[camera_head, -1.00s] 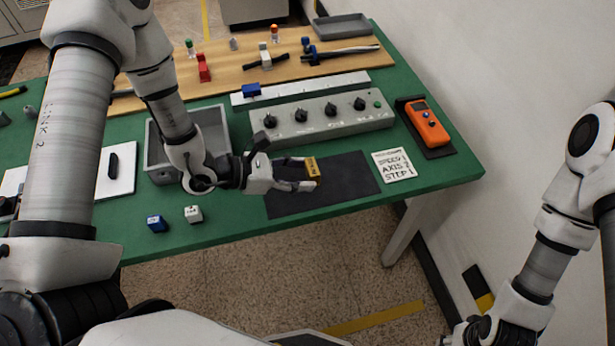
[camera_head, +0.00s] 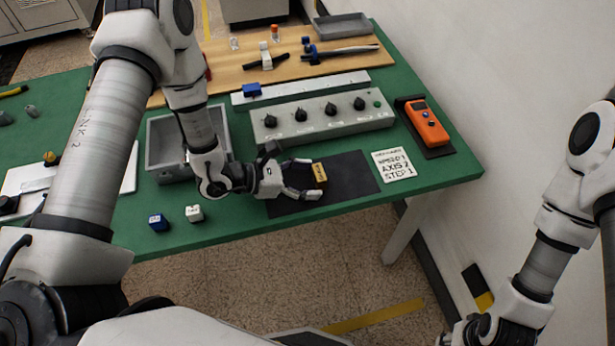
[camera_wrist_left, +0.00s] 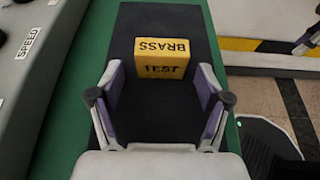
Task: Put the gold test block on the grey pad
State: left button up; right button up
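The gold test block (camera_head: 319,172), marked BRASS TEST, rests on the dark grey pad (camera_head: 345,180) near the pad's middle. It also shows in the left wrist view (camera_wrist_left: 162,59), with the pad (camera_wrist_left: 157,112) around it. My left gripper (camera_head: 308,179) is open at the left of the block. In the left wrist view its fingers (camera_wrist_left: 160,88) are spread wide and the block sits just beyond their tips, apart from them. My right arm shows at the right edge of the head view; its gripper fingers cannot be made out.
The grey control box (camera_head: 322,118) with black knobs stands behind the pad. A white card (camera_head: 394,165) and an orange device (camera_head: 427,124) lie to the right. A blue cube (camera_head: 158,222), a white cube (camera_head: 194,213) and a grey tray (camera_head: 150,150) are at the left.

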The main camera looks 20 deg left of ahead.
pick_arm(q)
jog(key=shift+a+r, duration=0.1)
jog(key=shift+r, duration=0.2)
jog(key=p+v, duration=0.1)
jog(key=v, duration=0.9)
jog(key=shift+s+a+r, duration=0.15)
jog(key=shift+a+r, duration=0.1)
jog(key=shift+s+a+r+p, duration=0.1)
jog(key=shift+s+a+p, duration=0.2)
jog(key=shift+s+a, duration=0.05)
